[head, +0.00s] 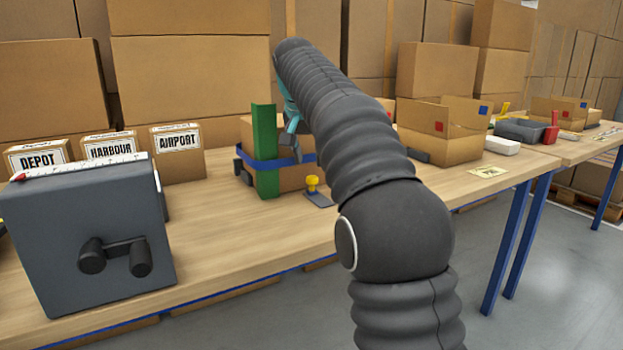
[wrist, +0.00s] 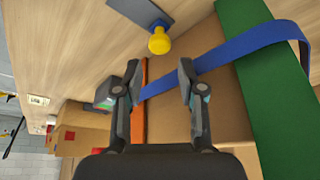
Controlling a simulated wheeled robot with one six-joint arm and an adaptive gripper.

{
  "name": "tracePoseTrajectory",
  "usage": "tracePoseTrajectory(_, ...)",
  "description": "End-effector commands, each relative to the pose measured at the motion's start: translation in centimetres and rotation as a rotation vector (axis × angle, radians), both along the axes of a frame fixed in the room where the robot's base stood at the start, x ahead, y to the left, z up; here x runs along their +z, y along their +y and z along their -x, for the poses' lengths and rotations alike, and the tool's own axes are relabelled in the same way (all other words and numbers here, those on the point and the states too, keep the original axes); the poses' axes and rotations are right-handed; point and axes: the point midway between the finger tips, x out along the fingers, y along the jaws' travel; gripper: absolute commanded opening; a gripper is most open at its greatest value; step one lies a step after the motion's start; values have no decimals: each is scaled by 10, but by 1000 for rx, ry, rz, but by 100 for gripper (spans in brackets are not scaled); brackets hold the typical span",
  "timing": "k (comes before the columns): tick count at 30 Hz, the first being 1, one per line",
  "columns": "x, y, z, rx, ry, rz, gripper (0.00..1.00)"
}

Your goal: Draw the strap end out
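A blue strap (head: 270,163) runs around a cardboard box (head: 293,178) and a green corner board (head: 265,150) on the table. In the wrist view the strap (wrist: 245,50) crosses the green board (wrist: 262,95) and the box (wrist: 225,100). Part of the strap shows between the two fingers of my gripper (wrist: 160,78). The fingers stand apart, with a clear gap on both sides of what shows there. In the head view my gripper (head: 291,140) is over the box's near right side, partly hidden by my arm. The strap's end is hard to make out.
A grey cranked machine (head: 90,220) stands at the left front, with labelled boxes (head: 177,152) behind it. A yellow knob on a dark plate (head: 313,185) lies just in front of the strapped box. Open boxes (head: 440,130) stand farther right. The table's front middle is clear.

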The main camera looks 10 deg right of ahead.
Motion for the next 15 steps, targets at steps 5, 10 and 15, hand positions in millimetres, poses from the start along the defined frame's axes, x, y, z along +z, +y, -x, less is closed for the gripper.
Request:
tracePoseTrajectory(5,-31,-6,-10,-1,1,0,40)
tracePoseTrajectory(10,-48,-9,-17,0,0,0,40)
tracePoseTrajectory(15,-56,-11,-20,0,-1,0,40)
